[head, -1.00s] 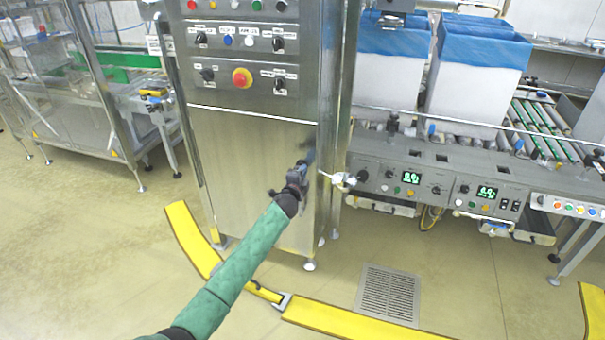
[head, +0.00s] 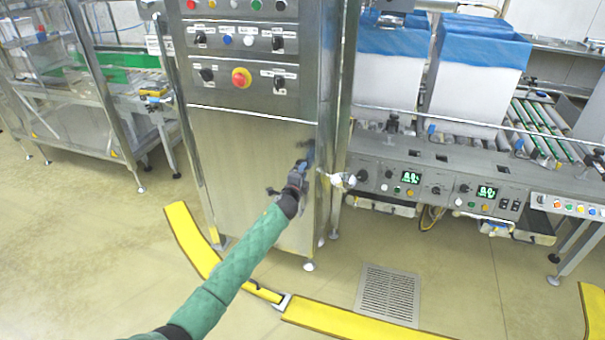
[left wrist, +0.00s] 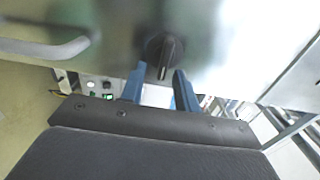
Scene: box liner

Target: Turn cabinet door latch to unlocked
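The steel cabinet door (head: 255,150) stands in the middle of the head view, below the control panel. In the left wrist view the latch (left wrist: 164,56) is a round black knob with a raised grip bar, close to upright in the picture. My left gripper (left wrist: 158,84) is open. Its two blue fingertips lie just short of the knob, one toward each side, with a gap between them. I cannot tell if they touch it. In the head view my left gripper (head: 305,166) is at the door's right side and hides the latch. My right gripper is not in view.
A control panel with a red emergency button (head: 241,78) is above the door. A white-and-metal fitting (head: 343,180) sticks out at the cabinet's right edge. A machine console (head: 430,180) stands to the right. A yellow floor barrier (head: 350,318) runs below. A pale curved bar (left wrist: 50,48) is left of the knob.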

